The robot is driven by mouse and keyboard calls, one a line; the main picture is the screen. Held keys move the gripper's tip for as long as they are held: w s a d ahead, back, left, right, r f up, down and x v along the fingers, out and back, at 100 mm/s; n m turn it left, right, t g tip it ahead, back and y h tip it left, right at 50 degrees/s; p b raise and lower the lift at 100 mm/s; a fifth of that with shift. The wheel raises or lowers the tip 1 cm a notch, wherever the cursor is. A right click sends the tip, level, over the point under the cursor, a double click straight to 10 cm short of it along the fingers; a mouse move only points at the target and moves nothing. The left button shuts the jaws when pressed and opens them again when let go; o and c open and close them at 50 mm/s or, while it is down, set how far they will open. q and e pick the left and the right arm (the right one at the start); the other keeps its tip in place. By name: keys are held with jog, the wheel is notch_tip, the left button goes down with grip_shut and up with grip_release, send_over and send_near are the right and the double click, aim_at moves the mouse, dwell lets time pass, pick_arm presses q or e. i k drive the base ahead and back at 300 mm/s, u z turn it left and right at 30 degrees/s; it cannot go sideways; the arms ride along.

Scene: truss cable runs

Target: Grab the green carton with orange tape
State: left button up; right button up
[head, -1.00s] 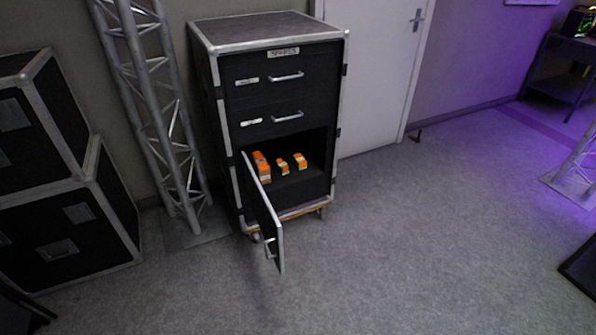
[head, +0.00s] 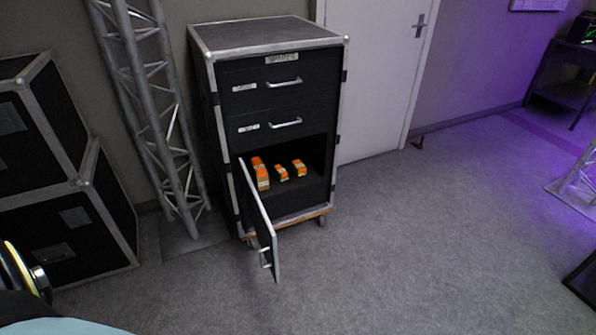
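Several small orange-topped packages stand in the open lower compartment of a black flight-case cabinet (head: 318,200). The left one (head: 261,174) is the tallest. The middle one (head: 282,173) is small, and the right one (head: 299,167) sits beside it. Pale sides show under the orange; they are too small to tell which is a green carton with orange tape. The compartment door (head: 258,219) hangs open toward the front left. Neither gripper is in view.
Black cases (head: 66,225) are stacked at the left, and a silver truss tower (head: 160,110) stands between them and the cabinet. Grey carpet (head: 420,240) is clear in front and to the right. A white door (head: 375,80) is behind. A dark table (head: 565,80) stands at the far right.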

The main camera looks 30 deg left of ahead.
aim_at(281, 173)
jog(key=i, duration=2.95)
jog(key=u, duration=2.7)
